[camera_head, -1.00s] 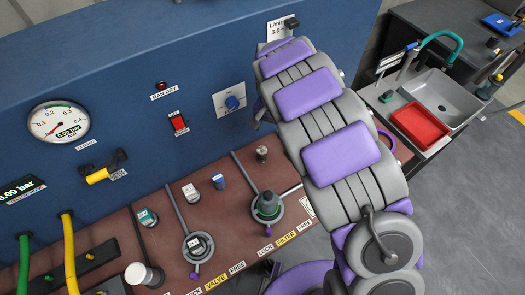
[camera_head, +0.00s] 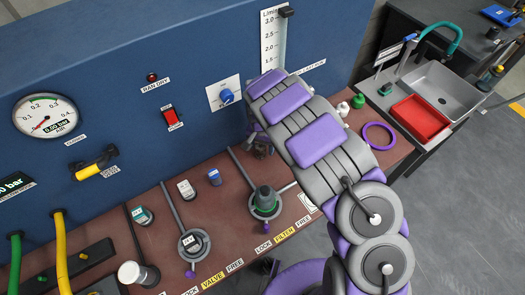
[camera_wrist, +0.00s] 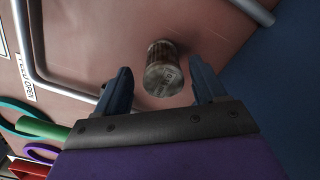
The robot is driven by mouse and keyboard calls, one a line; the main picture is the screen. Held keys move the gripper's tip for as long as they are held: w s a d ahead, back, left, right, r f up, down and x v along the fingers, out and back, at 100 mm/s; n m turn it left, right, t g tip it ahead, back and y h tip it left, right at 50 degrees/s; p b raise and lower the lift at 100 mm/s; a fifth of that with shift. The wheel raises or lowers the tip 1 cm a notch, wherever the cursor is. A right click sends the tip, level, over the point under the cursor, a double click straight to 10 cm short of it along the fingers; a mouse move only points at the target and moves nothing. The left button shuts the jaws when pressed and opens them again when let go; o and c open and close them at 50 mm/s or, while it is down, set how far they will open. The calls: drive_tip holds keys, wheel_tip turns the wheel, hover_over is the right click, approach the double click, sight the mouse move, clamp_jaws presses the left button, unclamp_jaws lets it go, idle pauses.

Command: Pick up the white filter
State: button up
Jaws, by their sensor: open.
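A small cylinder with a white cap (camera_head: 186,189) stands upright on the brown bench, left of a blue-capped one (camera_head: 214,176). A teal-capped cylinder (camera_head: 143,215) stands further left. My gripper (camera_wrist: 161,66) is open in the wrist view. A greyish-brown, mesh-like cylinder (camera_wrist: 163,68) with a pale label on its end lies between and just beyond the fingers, which seem apart from it. In the head view this cylinder (camera_head: 262,151) is partly hidden by my gripper and arm. I cannot tell whether it counts as the white filter.
A holder with a lever and a green-ringed grey cylinder (camera_head: 264,200) stands close by, and another lever holder (camera_head: 193,243) to its left. The blue panel (camera_head: 110,115) rises behind. A purple ring (camera_head: 379,136) and small bottles (camera_head: 358,101) stand at the bench's right end.

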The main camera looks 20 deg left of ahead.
sight(259, 144)
drive_tip(key=shift+a+f, duration=1)
drive_tip(key=shift+a, duration=0.35)
drive_tip(key=d, duration=0.2)
drive_tip(key=shift+d+r, duration=0.3)
drive_tip(key=shift+d, duration=0.05)
drive_tip(key=c, duration=0.5)
drive_tip(key=shift+d, duration=0.1)
drive_tip(key=shift+c, duration=1.4)
drive_tip(key=shift+s+a+f, duration=0.15)
drive_tip(key=shift+a+f, duration=0.05)
drive_tip(key=shift+a, duration=0.85)
drive_tip(key=c, duration=0.4)
drive_tip(key=shift+o, duration=0.2)
drive_tip(key=shift+d, duration=0.4)
drive_tip(key=shift+d+r, duration=0.2)
drive_tip(key=shift+r, duration=0.15)
drive_tip(key=r, duration=0.3)
drive_tip(key=r+p, duration=0.1)
drive_tip(key=r, duration=0.5)
drive_tip(key=shift+a+r+p, duration=0.15)
drive_tip(key=shift+a+p, duration=0.1)
drive_tip(key=shift+p, duration=0.15)
drive_tip(key=shift+d+r, duration=0.1)
